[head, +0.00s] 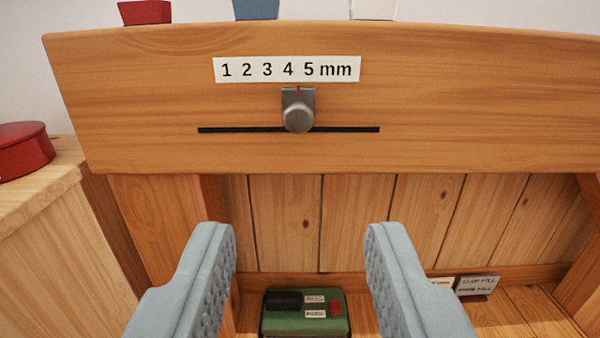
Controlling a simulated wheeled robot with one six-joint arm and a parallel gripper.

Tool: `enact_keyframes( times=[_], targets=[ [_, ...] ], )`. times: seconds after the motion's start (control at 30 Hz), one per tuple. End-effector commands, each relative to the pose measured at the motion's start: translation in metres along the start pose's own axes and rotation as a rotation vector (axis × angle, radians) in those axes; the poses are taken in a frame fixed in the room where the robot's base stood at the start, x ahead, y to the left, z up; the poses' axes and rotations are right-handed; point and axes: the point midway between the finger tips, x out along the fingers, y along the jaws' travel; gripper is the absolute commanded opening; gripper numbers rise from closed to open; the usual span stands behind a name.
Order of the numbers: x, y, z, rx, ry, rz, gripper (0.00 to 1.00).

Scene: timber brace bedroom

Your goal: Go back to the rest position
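My gripper (300,245) is open and empty, its two grey padded fingers wide apart in the lower half of the view. A wooden board (500,110) spans the view above and beyond the fingertips. On it a metal slider knob (298,117) sits on a dark horizontal slot (225,130). The knob's red mark points up below the scale label (287,69), near the 4 to 5 end. The fingers are apart from the knob. No rest position is marked in view.
A green box (305,325) with a dark part and a red button stands low between the fingers. Small signs (477,285) are at the lower right. A red round object (22,150) sits on a wooden top at left. Red, blue and white containers (256,9) stand along the board's top.

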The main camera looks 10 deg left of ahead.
Motion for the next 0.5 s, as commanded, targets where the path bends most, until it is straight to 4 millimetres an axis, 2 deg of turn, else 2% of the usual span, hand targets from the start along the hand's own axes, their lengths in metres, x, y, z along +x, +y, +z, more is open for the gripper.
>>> enact_keyframes(
  times=[0.13, 0.27, 0.5],
  targets=[
    [0.001, 0.019, -0.024, 0.029, 0.01, -0.007, 0.4],
    [-0.002, 0.049, -0.057, 0.063, 0.02, -0.019, 0.4],
    [-0.025, 0.105, -0.118, 0.092, 0.029, -0.028, 0.4]
  ],
)
